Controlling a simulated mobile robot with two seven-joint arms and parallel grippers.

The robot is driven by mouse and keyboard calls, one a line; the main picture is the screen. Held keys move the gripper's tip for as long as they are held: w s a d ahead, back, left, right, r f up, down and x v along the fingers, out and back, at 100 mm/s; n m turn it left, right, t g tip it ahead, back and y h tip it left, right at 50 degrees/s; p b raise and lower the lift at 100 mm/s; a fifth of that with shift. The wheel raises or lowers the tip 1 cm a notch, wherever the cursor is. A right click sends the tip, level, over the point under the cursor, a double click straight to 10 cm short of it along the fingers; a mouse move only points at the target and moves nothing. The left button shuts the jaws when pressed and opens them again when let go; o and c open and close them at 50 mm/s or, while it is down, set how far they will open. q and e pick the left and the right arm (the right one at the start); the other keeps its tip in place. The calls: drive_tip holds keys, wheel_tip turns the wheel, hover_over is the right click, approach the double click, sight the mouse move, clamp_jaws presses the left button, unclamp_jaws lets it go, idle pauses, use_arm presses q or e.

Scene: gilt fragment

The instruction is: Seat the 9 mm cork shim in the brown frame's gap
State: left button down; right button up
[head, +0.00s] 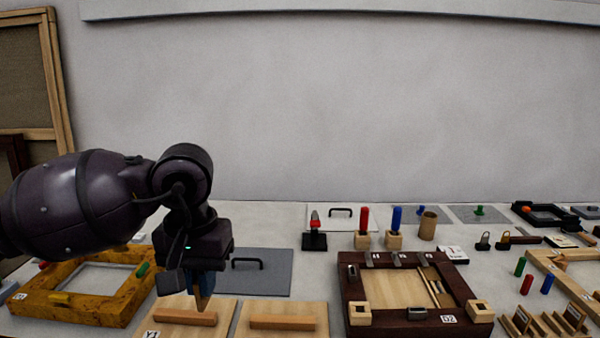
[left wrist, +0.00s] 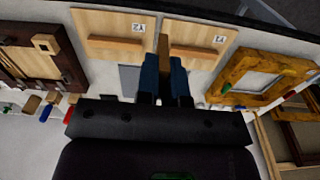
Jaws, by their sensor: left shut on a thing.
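My left gripper (head: 200,284) is shut on a narrow tan piece (head: 200,303), which looks like the cork shim. It hangs upright over the left pale board, near its orange-brown bar. In the left wrist view the tan piece (left wrist: 163,46) sticks out between the blue fingers of the left gripper (left wrist: 165,70). I cannot read its thickness. The dark brown frame (head: 390,325) lies flat to the right of the gripper, well apart from it. It also shows in the left wrist view (left wrist: 30,72). Thin tan strips lie inside its right part. My right gripper is not in view.
Two pale boards (head: 170,330) with bars lie at the front. A yellow frame (head: 85,312) is at left, and a grey plate with handle (head: 262,285) behind. Red and blue handled tools in wooden blocks (head: 395,240) stand behind the brown frame. Small parts crowd the right.

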use_arm(q)
drive_tip(key=a+f, duration=0.3)
drive_tip(key=f, duration=0.5)
drive_tip(key=s+a+f, duration=0.1)
drive_tip(key=a+f, duration=0.2)
drive_tip(key=f, duration=0.5)
drive_tip(key=shift+s+a+n, duration=0.25)
drive_tip(key=shift+n, duration=0.15)
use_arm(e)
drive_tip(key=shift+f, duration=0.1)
